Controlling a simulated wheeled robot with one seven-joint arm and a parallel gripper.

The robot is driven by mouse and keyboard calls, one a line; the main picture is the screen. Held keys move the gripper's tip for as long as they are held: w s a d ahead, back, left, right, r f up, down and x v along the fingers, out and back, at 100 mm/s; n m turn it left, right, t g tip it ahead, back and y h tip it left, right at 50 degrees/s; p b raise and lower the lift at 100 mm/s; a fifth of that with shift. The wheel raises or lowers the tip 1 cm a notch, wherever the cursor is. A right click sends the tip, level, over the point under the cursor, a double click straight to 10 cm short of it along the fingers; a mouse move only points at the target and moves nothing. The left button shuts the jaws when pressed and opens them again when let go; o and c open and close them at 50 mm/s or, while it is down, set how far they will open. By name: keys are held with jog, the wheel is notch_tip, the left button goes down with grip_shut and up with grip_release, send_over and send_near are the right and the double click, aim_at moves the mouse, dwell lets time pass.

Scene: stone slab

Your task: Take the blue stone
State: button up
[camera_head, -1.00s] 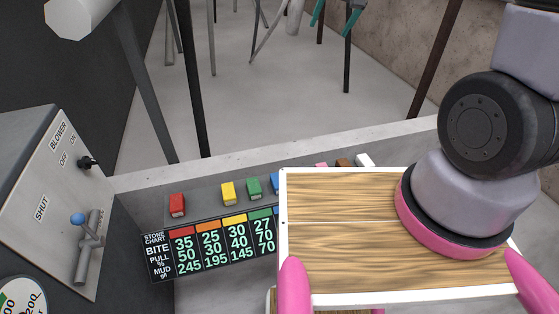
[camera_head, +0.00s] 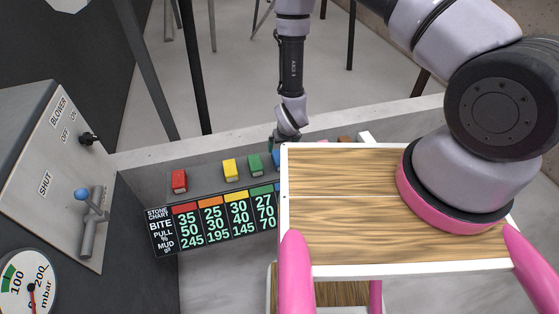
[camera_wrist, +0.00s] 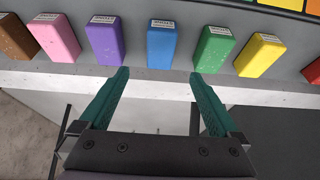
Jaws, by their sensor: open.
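The blue stone (camera_wrist: 160,45) stands in the row of coloured stones on the slab, between the purple stone (camera_wrist: 106,46) and the green stone (camera_wrist: 213,48) in the wrist view. In the head view only a sliver of the blue stone (camera_head: 277,160) shows beside my wooden-topped body. My gripper (camera_wrist: 158,73) is open, with green fingers apart and nothing between them. The blue stone lies beyond the fingertips, between their lines, and is not touched as far as I can see. In the head view the gripper (camera_head: 284,140) hangs over the back of the row.
A red stone (camera_head: 179,181) and a yellow stone (camera_head: 229,170) stand at the left. Pink (camera_wrist: 54,39) and brown (camera_wrist: 17,37) stones stand beyond the purple one. A stone chart (camera_head: 213,219) lies in front. A control box (camera_head: 50,170) with a lever is at the left.

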aim_at(279, 157)
jog(key=x, duration=1.1)
jog(key=shift+s+f, duration=0.15)
jog(key=shift+s, duration=0.1)
grip_shut()
